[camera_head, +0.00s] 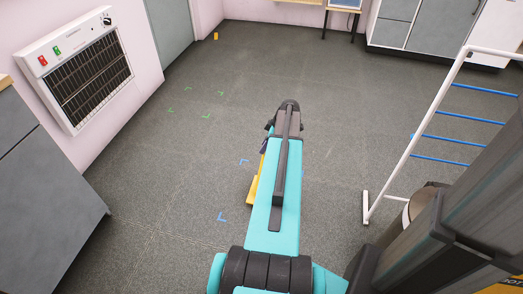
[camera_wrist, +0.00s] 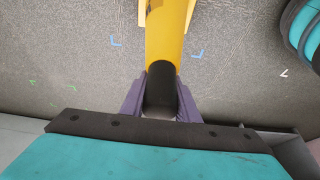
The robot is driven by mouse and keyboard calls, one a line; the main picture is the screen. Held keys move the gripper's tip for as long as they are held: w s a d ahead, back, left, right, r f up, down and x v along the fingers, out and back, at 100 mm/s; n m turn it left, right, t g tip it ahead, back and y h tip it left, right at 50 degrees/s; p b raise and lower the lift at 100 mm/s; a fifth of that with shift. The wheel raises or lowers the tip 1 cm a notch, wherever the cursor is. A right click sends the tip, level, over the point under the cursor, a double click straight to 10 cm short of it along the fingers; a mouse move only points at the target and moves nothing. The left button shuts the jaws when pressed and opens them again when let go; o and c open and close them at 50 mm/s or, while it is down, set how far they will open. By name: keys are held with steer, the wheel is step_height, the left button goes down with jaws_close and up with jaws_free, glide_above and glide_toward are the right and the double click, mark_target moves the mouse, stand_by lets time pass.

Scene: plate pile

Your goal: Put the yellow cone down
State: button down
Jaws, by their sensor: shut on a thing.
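The yellow cone (camera_wrist: 165,30) is in my gripper (camera_wrist: 162,88). In the wrist view, the two purple fingers are shut on either side of its dark upper end, and its yellow body runs away from me to the top edge. In the head view, part of the yellow cone (camera_head: 253,190) shows left of my teal arm, which hides the rest. Blue corner marks (camera_head: 244,161) lie on the floor around it; in the wrist view, blue marks (camera_wrist: 117,41) show on both sides of the cone. I cannot tell whether its base touches the floor.
Green corner marks (camera_head: 205,115) lie on open floor farther off. A wall heater (camera_head: 85,80) and a grey cabinet (camera_head: 45,190) are at left. A white rack with blue bars (camera_head: 415,140) stands at right. A small yellow object (camera_head: 215,36) is by the far wall.

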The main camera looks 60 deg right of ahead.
steer(key=shift+w+d, duration=0.25)
steer(key=shift+w, duration=0.8)
steer(key=shift+f, duration=0.1)
steer(key=shift+f+b, duration=0.55)
steer(key=shift+f, duration=1.15)
steer(key=c, duration=1.2)
jaws_free()
steer(key=shift+f, duration=0.1)
steer(key=shift+s, duration=0.1)
steer(key=p+v, duration=0.2)
steer(key=v, duration=1)
